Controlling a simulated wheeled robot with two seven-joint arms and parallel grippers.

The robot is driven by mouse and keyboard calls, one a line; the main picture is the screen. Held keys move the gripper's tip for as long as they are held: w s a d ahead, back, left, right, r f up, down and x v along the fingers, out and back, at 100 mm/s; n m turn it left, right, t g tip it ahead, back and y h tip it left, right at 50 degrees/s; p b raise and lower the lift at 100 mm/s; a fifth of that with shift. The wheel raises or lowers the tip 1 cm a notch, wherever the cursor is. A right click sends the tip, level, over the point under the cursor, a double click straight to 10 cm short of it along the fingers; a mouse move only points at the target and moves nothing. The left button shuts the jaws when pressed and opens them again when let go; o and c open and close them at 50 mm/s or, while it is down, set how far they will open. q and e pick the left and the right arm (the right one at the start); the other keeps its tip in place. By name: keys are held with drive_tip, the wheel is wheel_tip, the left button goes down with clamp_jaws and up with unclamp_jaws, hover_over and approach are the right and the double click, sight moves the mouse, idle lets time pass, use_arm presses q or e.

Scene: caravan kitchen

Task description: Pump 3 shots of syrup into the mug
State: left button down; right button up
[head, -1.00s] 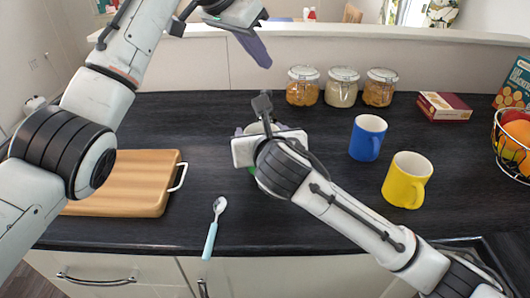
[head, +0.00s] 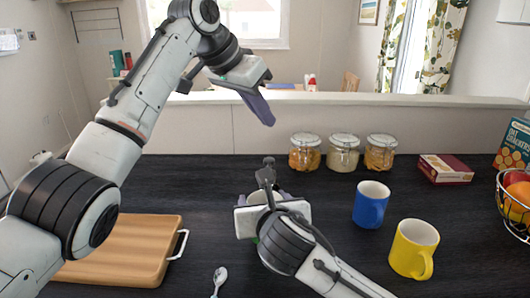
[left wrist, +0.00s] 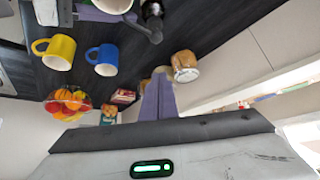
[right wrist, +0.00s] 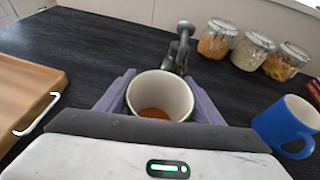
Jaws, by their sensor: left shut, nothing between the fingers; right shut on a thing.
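My right gripper (right wrist: 160,84) is shut on a mug (right wrist: 160,92), pale inside with green on its outside, its purple fingers on either side. Brown liquid shows at the bottom of the mug. A dark grey pump bottle (right wrist: 181,48) stands just beyond the mug; its pump head (head: 266,168) rises behind my right gripper in the head view. Its body is mostly hidden. In the head view my right wrist mostly covers the mug. My left gripper (head: 262,108) is shut and empty, raised above and behind the pump, its purple fingers together and pointing down.
A blue mug (head: 371,205) and a yellow mug (head: 413,250) stand to the right. Several lidded jars (head: 343,153), a red box (head: 445,169) and a fruit basket (head: 515,205) line the back and right. A cutting board (head: 125,250) and spoon (head: 219,278) lie left and front.

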use_arm(q)
hover_over(266, 161)
wheel_tip(266, 161, down, 6)
drive_tip(key=shift+s+a, duration=0.15)
drive_tip(key=shift+a, duration=0.1)
drive_tip(key=shift+f, duration=0.2)
drive_tip(key=shift+f, duration=0.85)
drive_tip(key=shift+s+f, duration=0.1)
drive_tip(key=shift+f, duration=0.95)
wheel_tip(266, 161, up, 7)
drive_tip(key=shift+r, duration=0.2)
idle(0.5)
idle(0.9)
